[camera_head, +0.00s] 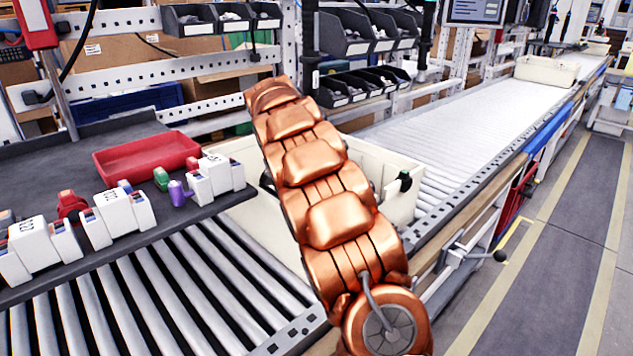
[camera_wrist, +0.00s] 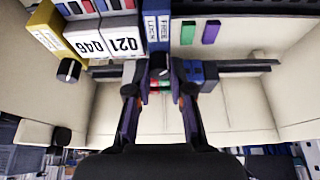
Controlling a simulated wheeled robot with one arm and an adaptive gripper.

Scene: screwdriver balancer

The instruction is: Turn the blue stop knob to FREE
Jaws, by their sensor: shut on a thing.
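In the wrist view, a blue stop block (camera_wrist: 157,28) carries the labels LOCK and FREE. Its dark knob (camera_wrist: 159,66) lies just below the labels, between my fingertips. My gripper (camera_wrist: 160,82) is shut on the knob, with one dark finger on each side. I cannot tell clearly which label the knob points to. In the head view my copper arm hides the gripper, the blue stop and its knob.
The cream crate (camera_head: 400,208) stands on the rollers. A yellow block (camera_wrist: 46,28) with a black knob (camera_wrist: 69,70) is left of the blue stop, beyond white numbered blocks (camera_wrist: 123,42). A red tray (camera_head: 147,157) lies on the dark shelf.

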